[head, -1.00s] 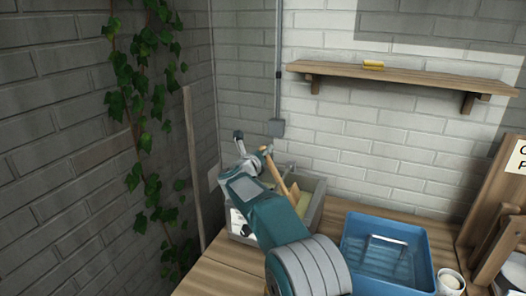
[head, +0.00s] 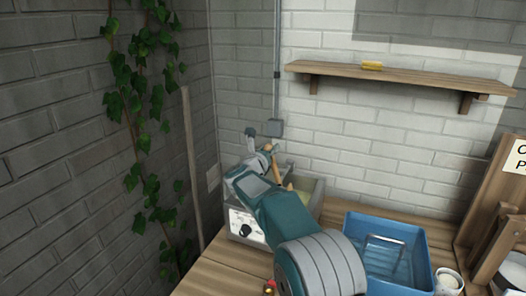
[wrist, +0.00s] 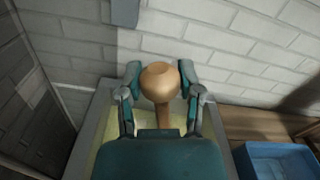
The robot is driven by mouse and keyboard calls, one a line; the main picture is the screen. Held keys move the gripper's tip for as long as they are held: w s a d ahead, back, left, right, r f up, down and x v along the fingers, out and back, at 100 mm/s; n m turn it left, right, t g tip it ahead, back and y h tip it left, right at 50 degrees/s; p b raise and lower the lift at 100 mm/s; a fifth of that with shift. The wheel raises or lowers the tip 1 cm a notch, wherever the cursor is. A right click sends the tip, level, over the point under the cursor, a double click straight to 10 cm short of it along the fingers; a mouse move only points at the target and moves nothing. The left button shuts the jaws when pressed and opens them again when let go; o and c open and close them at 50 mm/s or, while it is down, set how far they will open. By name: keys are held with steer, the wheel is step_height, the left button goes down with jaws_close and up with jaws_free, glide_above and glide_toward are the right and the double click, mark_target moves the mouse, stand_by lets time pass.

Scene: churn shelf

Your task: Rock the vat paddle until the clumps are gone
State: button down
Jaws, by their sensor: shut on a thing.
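The vat (head: 315,200) is a grey open box in the corner of the bench, with a dial on its white front panel. Pale yellow contents (wrist: 97,148) show inside it in the wrist view; I cannot make out clumps. The wooden paddle handle (head: 275,172) rises from the vat and is partly hidden by my arm. In the wrist view, my gripper (wrist: 160,74) is shut on the paddle handle, with one finger on each side just around its round knob (wrist: 160,83). The paddle's lower end is hidden.
A blue tub (head: 423,243) with a rack in it stands right of the vat, beside a small white cup (head: 449,281). A wooden pole (head: 190,165) leans at the left wall. A small red object (head: 270,287) lies near the bench front.

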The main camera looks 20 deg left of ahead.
steer(key=d+f+m, duration=0.1)
steer(key=d+m, duration=0.2)
steer(key=d, duration=0.6)
steer(key=shift+s+m, duration=0.3)
steer(key=shift+m, duration=0.1)
steer(key=shift+c, duration=1.3)
jaws_free()
steer(key=shift+s, duration=0.15)
steer(key=s+a, duration=0.1)
steer(key=s, duration=1)
steer(key=shift+s, duration=0.35)
